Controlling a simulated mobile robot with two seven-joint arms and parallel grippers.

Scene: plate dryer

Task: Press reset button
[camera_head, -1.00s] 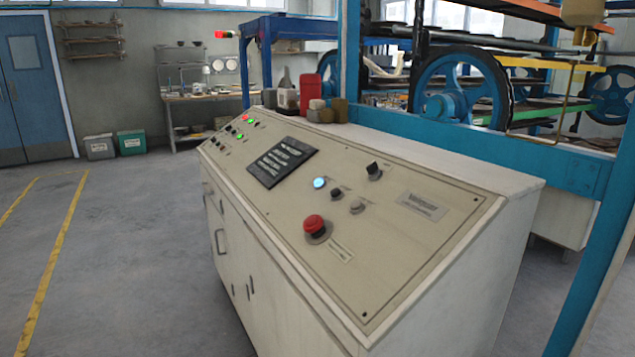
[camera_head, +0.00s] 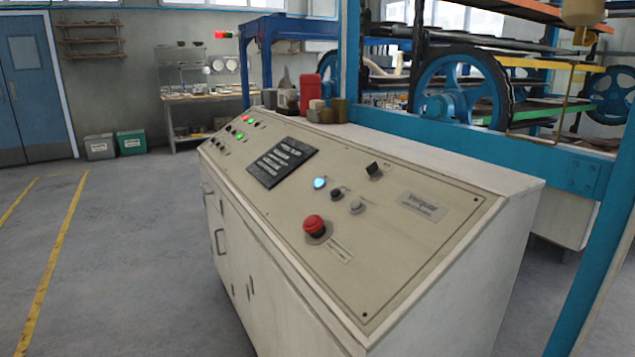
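A beige control console (camera_head: 420,266) with a sloped panel stands in front of me. On the panel are a lit blue-white button (camera_head: 320,183), a small dark button (camera_head: 337,194), a grey button (camera_head: 357,206), a black knob (camera_head: 374,169) and a red mushroom button (camera_head: 314,224). The labels are too small to read, so I cannot tell which one is the reset button. A black display plate (camera_head: 282,162) sits to their left. Several small red and green lights (camera_head: 240,135) are at the far left end. Neither of my grippers is in view.
A blue machine frame (camera_head: 480,150) with large wheels stands behind the console, and a blue post (camera_head: 600,240) rises at the right. The grey floor (camera_head: 130,250) to the left is clear. Two bins (camera_head: 115,145) stand by the back wall.

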